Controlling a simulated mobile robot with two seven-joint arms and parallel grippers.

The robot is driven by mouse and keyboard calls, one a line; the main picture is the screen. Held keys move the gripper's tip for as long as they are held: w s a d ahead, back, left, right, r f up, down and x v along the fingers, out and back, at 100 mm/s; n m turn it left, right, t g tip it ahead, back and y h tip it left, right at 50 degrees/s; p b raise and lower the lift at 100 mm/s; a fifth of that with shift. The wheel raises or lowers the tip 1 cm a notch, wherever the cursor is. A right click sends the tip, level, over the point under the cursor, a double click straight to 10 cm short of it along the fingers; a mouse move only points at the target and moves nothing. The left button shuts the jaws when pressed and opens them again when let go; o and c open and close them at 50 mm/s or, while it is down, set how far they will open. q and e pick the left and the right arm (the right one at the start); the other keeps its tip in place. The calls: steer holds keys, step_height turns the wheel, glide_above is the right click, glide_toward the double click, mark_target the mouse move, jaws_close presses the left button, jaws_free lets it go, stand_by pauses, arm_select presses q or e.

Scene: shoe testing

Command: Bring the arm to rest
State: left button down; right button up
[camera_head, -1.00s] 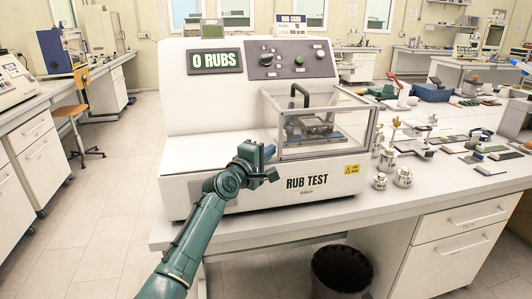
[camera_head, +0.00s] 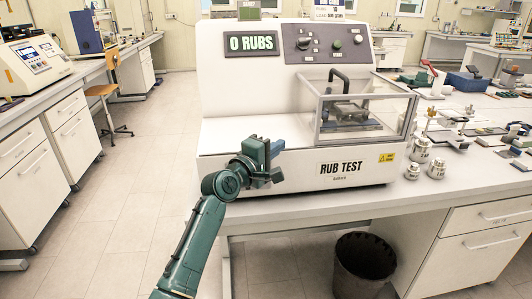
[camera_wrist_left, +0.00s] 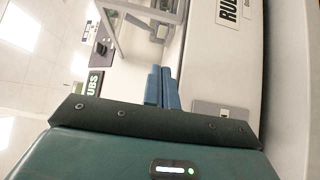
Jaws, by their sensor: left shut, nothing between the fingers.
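My left arm (camera_head: 203,240) reaches up from the bottom of the head view. My left gripper (camera_head: 277,147) is shut and empty, in front of the left part of the white rub test machine (camera_head: 225,172). In the left wrist view its blue fingers (camera_wrist_left: 162,88) lie together with nothing between them. The machine's front panel stands beside the fingers there, sideways in the picture. I cannot tell how wide the gap to the machine is. My right gripper is in neither view.
The machine stands on a white bench (camera_head: 300,212) with a clear-walled box (camera_head: 395,107) on its right. Metal weights (camera_head: 436,168) and several small parts stand to the right. A dark bin (camera_head: 363,262) is under the bench. Open floor (camera_head: 135,190) lies left, beyond it drawers (camera_head: 30,185) and an orange chair (camera_head: 103,90).

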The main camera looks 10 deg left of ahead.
arm_select(q)
steer(key=s+a+f+m+g+y, duration=0.1)
steer(key=s+a+f+m+y, duration=0.15)
steer(key=s+f, duration=0.75)
steer(key=s+a+f+m+g+y, duration=0.2)
steer(key=s+a+f+m, duration=0.2)
steer(key=s+f, duration=0.5)
steer(key=s+f+m+g, duration=0.1)
steer(key=s+f+m, duration=0.3)
steer(key=s, duration=0.5)
steer(key=s+a+f+m+g+y, duration=0.1)
steer(key=s+f+m, duration=0.3)
steer(key=s+f, duration=0.3)
steer(key=shift+s+a+f, duration=0.25)
steer(key=shift+s, duration=0.75)
steer(key=shift+m, duration=0.25)
